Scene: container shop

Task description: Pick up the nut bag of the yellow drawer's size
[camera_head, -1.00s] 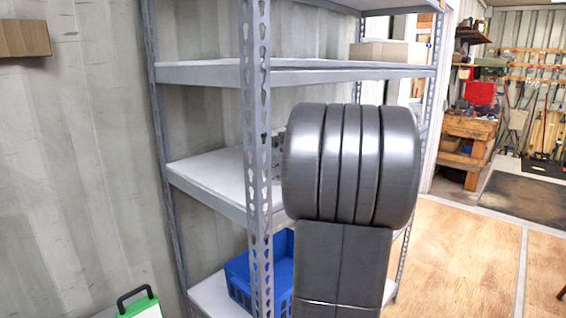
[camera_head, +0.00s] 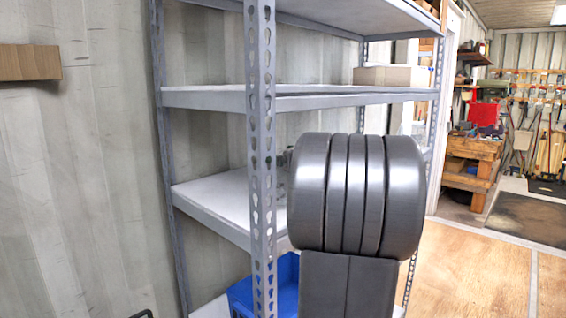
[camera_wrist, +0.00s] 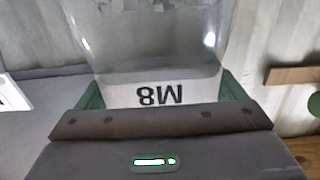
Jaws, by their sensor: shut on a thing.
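In the wrist view, a clear plastic bag (camera_wrist: 150,40) with a white label reading M8 upside down sits between the green fingers of my gripper (camera_wrist: 162,94). The gripper is shut on this bag. The bag's contents are hard to make out. In the head view, my grey arm hides the gripper and the bag. No yellow drawer shows in either current view.
A grey metal shelf rack (camera_head: 262,150) stands close by, left of and behind my arm. A blue crate (camera_head: 284,285) is on its lower shelf. A cardboard box (camera_head: 392,76) is higher up. A wooden ledge (camera_head: 28,62) juts from the left wall. Wooden floor lies open at right.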

